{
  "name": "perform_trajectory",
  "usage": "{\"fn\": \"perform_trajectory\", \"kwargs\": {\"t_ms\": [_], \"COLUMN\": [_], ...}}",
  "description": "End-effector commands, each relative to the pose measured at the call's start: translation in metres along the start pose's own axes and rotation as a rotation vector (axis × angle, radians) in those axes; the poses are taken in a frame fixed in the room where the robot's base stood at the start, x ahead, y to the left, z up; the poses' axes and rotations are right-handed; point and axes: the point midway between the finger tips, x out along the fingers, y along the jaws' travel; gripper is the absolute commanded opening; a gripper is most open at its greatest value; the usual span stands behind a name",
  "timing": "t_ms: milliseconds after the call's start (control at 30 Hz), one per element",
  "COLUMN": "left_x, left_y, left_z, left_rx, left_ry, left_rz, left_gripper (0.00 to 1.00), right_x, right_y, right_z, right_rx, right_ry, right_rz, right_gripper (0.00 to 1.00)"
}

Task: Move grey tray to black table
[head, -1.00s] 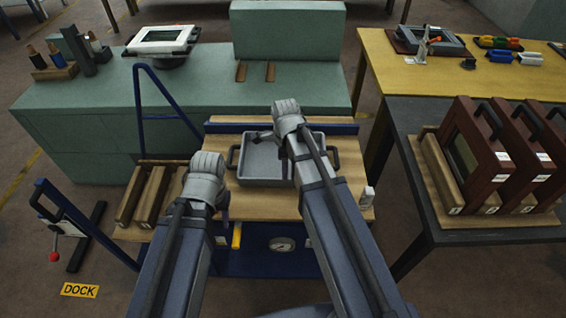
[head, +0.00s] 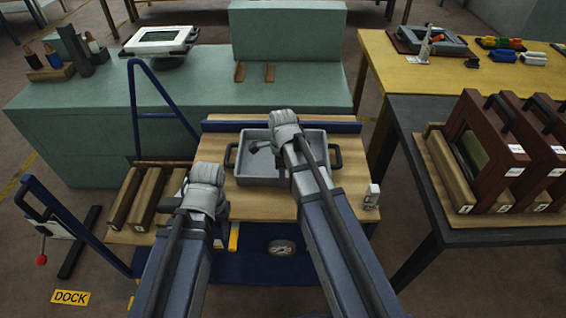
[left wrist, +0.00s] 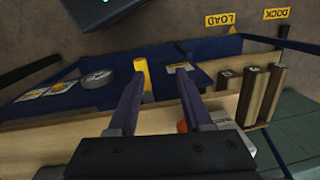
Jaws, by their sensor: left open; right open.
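The grey tray (head: 258,171) lies on a wooden-topped cart (head: 270,205) in the middle of the head view, with a black handle at each side. My right gripper (head: 258,148) is open over the tray and hides part of it; I cannot tell whether it touches. My left gripper (head: 175,212) is at the cart's left side, left of and nearer than the tray. In the left wrist view its two fingers (left wrist: 160,85) are apart, with nothing between them held. The black table (head: 415,112) stands to the right of the cart.
Dark red frames (head: 480,165) on a wooden rack fill much of the black table. Wooden blocks (head: 146,197) lie at the cart's left, and a small white object (head: 372,193) at its right. A green bench (head: 80,105) stands behind, a yellow table (head: 400,70) behind right.

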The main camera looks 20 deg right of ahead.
Motion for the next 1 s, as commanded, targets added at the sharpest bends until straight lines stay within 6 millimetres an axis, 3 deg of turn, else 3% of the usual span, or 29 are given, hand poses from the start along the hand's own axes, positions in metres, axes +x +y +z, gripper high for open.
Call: {"fn": "perform_trajectory", "kwargs": {"t_ms": [100, 467, 1000], "left_x": [-0.0011, -0.0011, -0.001], "left_y": [-0.0001, -0.0001, -0.0001], "left_z": [0.0001, 0.0001, 0.0001], "left_rx": [0.0, 0.0, 0.0], "left_ry": [0.0, 0.0, 0.0], "left_rz": [0.0, 0.0, 0.0], "left_gripper": [0.5, 0.5, 0.5], "right_x": [-0.0011, -0.0011, -0.001], "right_y": [0.0, 0.0, 0.0], "right_z": [-0.0001, -0.0002, -0.0001], "right_rx": [0.0, 0.0, 0.0], "right_ry": [0.0, 0.0, 0.0], "right_rz": [0.0, 0.0, 0.0], "right_gripper": [0.4, 0.0, 0.0]}}
